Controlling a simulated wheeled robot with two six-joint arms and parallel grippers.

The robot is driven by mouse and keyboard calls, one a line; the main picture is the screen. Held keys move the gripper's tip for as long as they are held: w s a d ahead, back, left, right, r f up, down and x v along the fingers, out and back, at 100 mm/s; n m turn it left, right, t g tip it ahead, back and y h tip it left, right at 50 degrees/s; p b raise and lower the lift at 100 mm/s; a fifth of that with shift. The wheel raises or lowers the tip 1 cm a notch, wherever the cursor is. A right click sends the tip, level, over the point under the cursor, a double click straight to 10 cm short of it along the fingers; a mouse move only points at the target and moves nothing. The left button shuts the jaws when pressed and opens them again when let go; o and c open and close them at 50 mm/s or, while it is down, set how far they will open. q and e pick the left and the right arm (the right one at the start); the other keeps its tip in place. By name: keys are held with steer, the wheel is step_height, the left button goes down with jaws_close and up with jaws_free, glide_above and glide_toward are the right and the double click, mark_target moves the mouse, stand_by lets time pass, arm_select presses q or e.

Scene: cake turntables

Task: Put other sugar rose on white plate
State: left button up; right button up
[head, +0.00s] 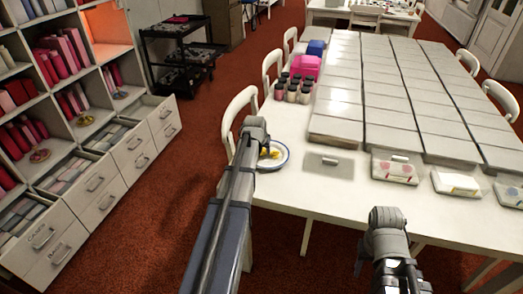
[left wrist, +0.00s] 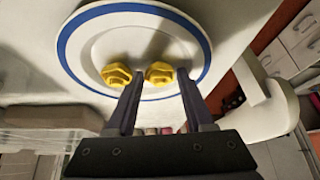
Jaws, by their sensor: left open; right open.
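The white plate (head: 285,160) with a blue rim stands at the near left corner of the table. In the left wrist view the plate (left wrist: 150,18) holds two yellow sugar roses side by side, a left one (left wrist: 116,75) and a right one (left wrist: 159,73). In the head view my arm partly hides the plate, and only some yellow (head: 272,153) shows. My left gripper (left wrist: 159,82) is open over the plate, with the right rose between its fingertips and the left rose outside them. My right gripper (head: 398,278) is open and apart from the table things, low in the head view.
The long table (head: 330,199) bears many grey boxes in rows. Dark bottles (head: 292,90) and a pink box (head: 305,66) stand behind the plate. White chairs (head: 238,112) line the left side. Shelves with drawers (head: 95,185) stand at the left, with red floor between.

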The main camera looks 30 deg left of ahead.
arm_select(q)
steer(key=shift+r, duration=0.1)
steer(key=shift+r, duration=0.15)
steer(key=p+v, duration=1)
steer(key=v, duration=0.2)
steer(key=shift+p, duration=0.4)
steer(key=s+d+f+m+g+h, duration=0.1)
steer(key=s+d+m, duration=0.15)
steer(key=d, duration=0.65)
steer(key=s+d+f+m+g, duration=0.1)
steer(key=s+d, duration=0.2)
steer(key=d, duration=0.7)
steer(key=s+d+m+g, duration=0.3)
steer(key=s+d+m, duration=0.1)
steer(key=s+d, duration=1.1)
steer(key=shift+s+d+f+g, duration=0.25)
steer(key=shift+d+f+g, duration=0.15)
steer(key=shift+f, duration=0.05)
